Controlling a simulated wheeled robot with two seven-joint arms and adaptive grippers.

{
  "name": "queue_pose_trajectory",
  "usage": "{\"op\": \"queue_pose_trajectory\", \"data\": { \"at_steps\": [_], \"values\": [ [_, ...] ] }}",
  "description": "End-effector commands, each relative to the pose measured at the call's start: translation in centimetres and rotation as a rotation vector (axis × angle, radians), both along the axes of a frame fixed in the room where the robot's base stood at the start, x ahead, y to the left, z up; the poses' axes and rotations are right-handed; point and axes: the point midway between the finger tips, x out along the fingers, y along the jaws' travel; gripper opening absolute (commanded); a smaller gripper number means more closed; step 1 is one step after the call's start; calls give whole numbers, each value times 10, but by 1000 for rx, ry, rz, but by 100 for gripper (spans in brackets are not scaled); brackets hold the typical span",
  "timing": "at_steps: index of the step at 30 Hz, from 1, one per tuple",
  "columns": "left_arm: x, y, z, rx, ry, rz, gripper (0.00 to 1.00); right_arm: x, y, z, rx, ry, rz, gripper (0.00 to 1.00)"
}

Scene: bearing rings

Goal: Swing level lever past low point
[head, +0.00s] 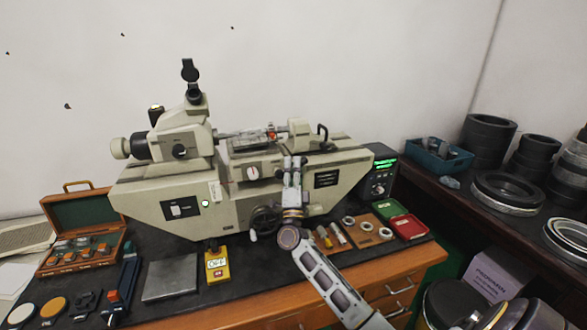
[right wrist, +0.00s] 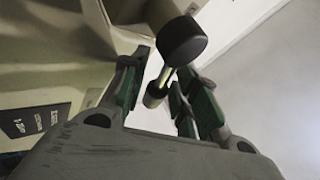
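The beige measuring machine (head: 235,195) stands on the dark bench top. My right gripper (head: 295,162) is raised in front of its middle, below the stage. In the right wrist view, a lever with a round black knob (right wrist: 183,40) and a short metal shaft shows between and beyond the green-padded fingers of the right gripper (right wrist: 160,95). The fingers stand apart, and I cannot tell whether either touches the lever. I cannot make out this lever behind the gripper in the head view. A black handwheel (head: 265,220) is low on the machine's front. My left gripper is out of view.
A wooden tray with rings (head: 367,230), a green tray (head: 389,208) and a red tray (head: 408,227) lie right of my forearm. A yellow device (head: 216,265), a grey plate (head: 170,277) and an open wooden case (head: 84,262) lie left. A display box (head: 380,178) stands behind.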

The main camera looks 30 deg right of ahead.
Motion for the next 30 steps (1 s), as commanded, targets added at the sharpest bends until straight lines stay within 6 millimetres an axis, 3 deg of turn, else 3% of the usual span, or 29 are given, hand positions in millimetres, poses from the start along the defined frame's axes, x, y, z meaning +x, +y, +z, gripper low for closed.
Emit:
{"op": "queue_pose_trajectory", "data": {
  "at_steps": [11,30],
  "values": [
    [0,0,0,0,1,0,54,-9,6,-9,1,0,1,30],
    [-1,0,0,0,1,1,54,-60,37,-59,1,2,1,30]
  ]
}}
